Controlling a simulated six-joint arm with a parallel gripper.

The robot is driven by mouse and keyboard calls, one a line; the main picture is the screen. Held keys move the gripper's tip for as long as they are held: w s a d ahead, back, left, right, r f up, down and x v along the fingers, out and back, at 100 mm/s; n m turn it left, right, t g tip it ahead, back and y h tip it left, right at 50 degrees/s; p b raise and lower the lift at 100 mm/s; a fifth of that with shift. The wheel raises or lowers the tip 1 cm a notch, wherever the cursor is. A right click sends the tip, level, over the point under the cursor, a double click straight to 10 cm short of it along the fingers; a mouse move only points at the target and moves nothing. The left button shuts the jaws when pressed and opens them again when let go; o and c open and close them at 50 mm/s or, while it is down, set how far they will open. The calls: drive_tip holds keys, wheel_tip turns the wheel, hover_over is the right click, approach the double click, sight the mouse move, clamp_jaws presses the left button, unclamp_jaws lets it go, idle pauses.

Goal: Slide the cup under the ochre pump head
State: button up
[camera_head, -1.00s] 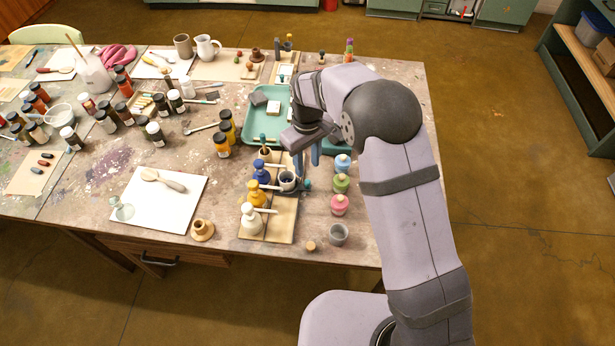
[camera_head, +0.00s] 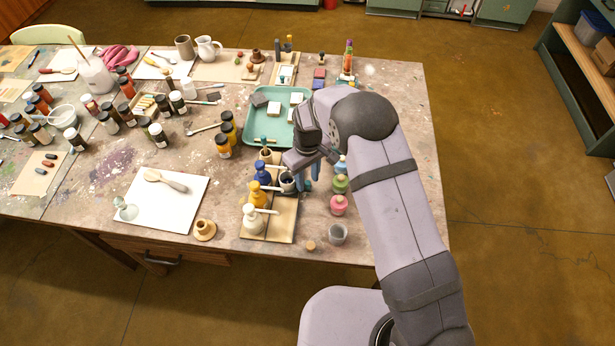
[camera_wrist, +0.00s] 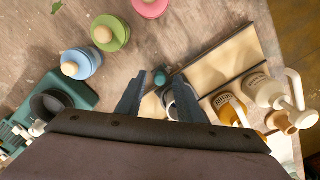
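The cup (camera_head: 287,183), a small grey cup with a dark inside, stands at the right end of the pump board, close to the ochre pump's spout tip. Whether its mouth is under the spout cannot be told. The ochre pump (camera_head: 257,197) stands between a blue pump (camera_head: 263,174) and a cream pump (camera_head: 251,221). My gripper (camera_head: 307,178) is low at the cup's right. In the wrist view its fingers (camera_wrist: 157,88) are apart, and the cup (camera_wrist: 177,104) shows beside and partly behind the right finger. Contact cannot be told. The ochre pump (camera_wrist: 228,109) is to the right there.
A wooden board (camera_head: 283,222) carries the pumps. Blue, green (camera_head: 340,184) and pink (camera_head: 339,204) jars stand to the right. A green tray (camera_head: 259,127) lies behind.

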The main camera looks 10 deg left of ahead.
clamp_jaws()
drive_tip(key=shift+s+p, duration=0.4)
drive_tip(key=shift+s, duration=3.15)
unclamp_jaws()
drive_tip(key=shift+r, duration=0.1)
wheel_tip(320, 180, up, 7)
drive_tip(key=b, duration=0.2)
